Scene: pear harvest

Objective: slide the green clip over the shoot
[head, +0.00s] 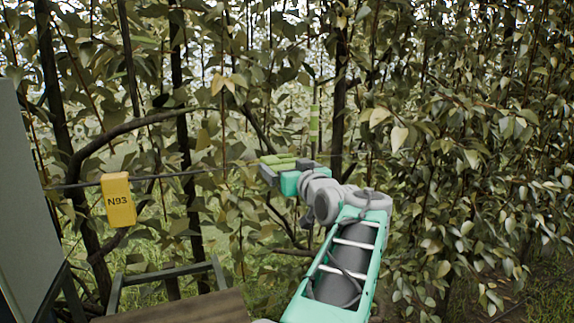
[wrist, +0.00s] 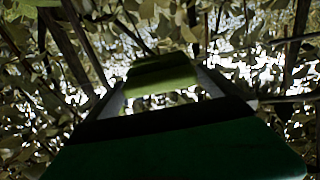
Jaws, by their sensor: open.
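The green clip (head: 277,160) shows in the head view as light green strips at the front of my gripper (head: 283,168). In the wrist view the clip (wrist: 163,82) is an olive-green block with a dark band, lying between the two grey fingers of my gripper (wrist: 160,95). The fingers stand apart; whether they touch the clip I cannot tell. A thin upright shoot (head: 314,125) with light green bands stands just right of and above my gripper in the head view. Whether the clip is around any shoot I cannot tell. The wrist view is dark.
A yellow tag (head: 118,200) marked N93 hangs on a horizontal wire (head: 160,178) at left. Dark trunks and branches (head: 182,130) and dense leaves surround my gripper. A wooden board (head: 175,307) with a dark frame stands at the lower left, and a grey panel (head: 25,200) at the far left.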

